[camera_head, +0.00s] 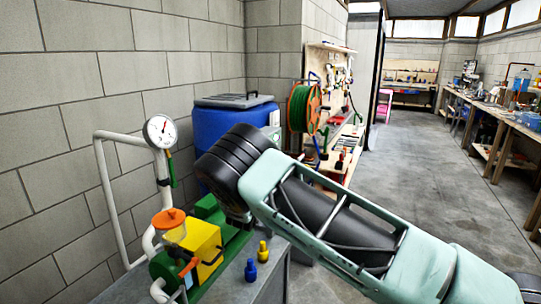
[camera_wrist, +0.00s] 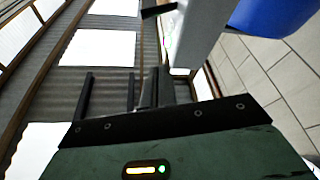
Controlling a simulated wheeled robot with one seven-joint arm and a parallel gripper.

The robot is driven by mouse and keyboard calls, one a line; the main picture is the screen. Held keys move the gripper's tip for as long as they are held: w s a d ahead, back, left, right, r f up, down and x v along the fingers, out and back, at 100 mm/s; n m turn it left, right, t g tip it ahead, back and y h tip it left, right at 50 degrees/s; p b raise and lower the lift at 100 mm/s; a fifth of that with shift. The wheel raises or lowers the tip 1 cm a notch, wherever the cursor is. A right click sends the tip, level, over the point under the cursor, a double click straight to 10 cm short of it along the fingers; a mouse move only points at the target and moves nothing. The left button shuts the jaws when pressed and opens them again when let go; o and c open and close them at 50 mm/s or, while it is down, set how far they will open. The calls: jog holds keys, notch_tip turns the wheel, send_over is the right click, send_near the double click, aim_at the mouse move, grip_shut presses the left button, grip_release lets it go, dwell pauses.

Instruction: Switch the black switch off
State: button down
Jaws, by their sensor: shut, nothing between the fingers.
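No black switch can be made out in either view. In the head view a machine with a yellow block (camera_head: 205,247), green housings and an orange-capped clear bowl (camera_head: 172,232) stands on a grey bench. My arm's black wrist hangs just above and right of this machine and hides part of it. In the wrist view my gripper (camera_wrist: 158,90) is shut and empty, above its dark green body. What it faces is unclear; no switch shows by its fingers.
A pressure gauge (camera_head: 160,132) on white pipes stands left by the block wall. A blue barrel (camera_head: 225,118) is behind my wrist. A yellow knob (camera_head: 262,252) and a blue knob (camera_head: 250,270) stand on the bench. The floor (camera_head: 420,160) at right is clear.

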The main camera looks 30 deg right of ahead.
jog(key=shift+w+r, duration=0.1)
jog(key=shift+r, duration=0.05)
jog(key=w+d+p, duration=0.3)
jog(key=w+d, duration=0.4)
jog(key=d, duration=0.2)
jog(key=shift+p, duration=0.4)
jog(key=shift+d+f+b, duration=0.1)
jog(key=shift+f+b, duration=0.1)
jog(key=shift+b, duration=0.15)
jog(key=shift+f+m+b, duration=0.1)
jog(key=shift+m+b, duration=0.5)
jog(key=shift+b, duration=0.05)
